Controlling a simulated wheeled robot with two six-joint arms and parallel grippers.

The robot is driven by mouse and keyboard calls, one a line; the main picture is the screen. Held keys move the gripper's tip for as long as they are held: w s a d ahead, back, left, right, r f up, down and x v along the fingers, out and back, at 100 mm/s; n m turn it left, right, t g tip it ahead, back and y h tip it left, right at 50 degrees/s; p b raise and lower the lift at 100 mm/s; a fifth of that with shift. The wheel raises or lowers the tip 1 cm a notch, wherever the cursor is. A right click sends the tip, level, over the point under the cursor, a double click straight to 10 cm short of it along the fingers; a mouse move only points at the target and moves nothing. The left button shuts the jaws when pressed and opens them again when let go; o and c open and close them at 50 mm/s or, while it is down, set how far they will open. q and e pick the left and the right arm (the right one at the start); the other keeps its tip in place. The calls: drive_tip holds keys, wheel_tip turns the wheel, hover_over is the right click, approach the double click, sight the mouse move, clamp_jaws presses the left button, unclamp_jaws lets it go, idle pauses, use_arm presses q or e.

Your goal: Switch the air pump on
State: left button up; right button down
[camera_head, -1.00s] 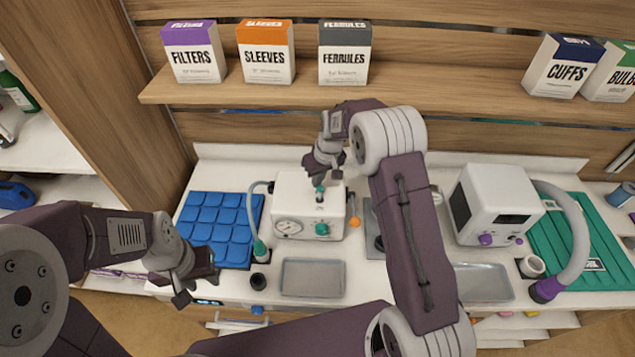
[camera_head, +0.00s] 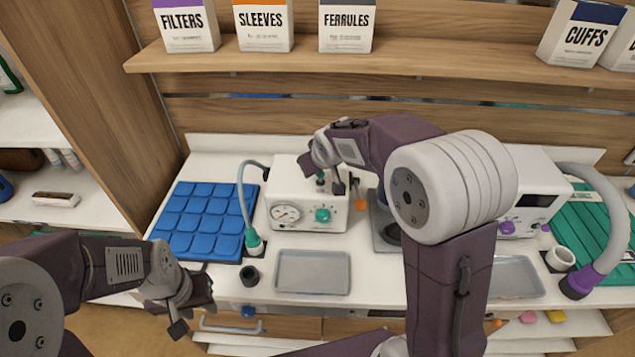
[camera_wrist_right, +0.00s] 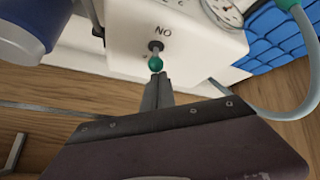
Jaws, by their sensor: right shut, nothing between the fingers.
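The air pump (camera_head: 350,200) is a white box with a round gauge and a green knob on its front. Its switch is a short lever with a green tip (camera_wrist_right: 156,64), standing on the top face with "NO" lettering, inverted "ON", behind it in the right wrist view. My right gripper (camera_wrist_right: 160,78) is shut and empty, its fingertips close to the green tip on the side away from that lettering. I cannot tell whether they touch. In the head view my right gripper (camera_head: 338,187) partly covers the pump top. My left gripper (camera_head: 178,328) looks shut and empty, near the counter's front edge.
A grey hose (camera_head: 242,200) runs at the pump's left beside a blue pad (camera_head: 200,225). A grey tray (camera_head: 312,272) lies in front. A white monitor (camera_head: 540,180) stands right, partly behind my right arm. A shelf with boxes (camera_head: 345,25) hangs above.

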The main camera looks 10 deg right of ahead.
drive_tip(key=shift+p, duration=0.95)
drive_tip(key=shift+w, duration=0.15)
use_arm(q)
drive_tip(key=shift+w+f, duration=0.2)
drive_tip(key=shift+f, duration=0.05)
use_arm(e)
drive_tip(key=shift+d, duration=0.1)
drive_tip(key=shift+r+p, duration=0.8)
drive_tip(key=shift+r, duration=0.05)
use_arm(q)
drive_tip(key=shift+s+r, duration=0.1)
drive_tip(key=shift+r, duration=0.5)
use_arm(e)
drive_tip(key=shift+f, duration=0.1)
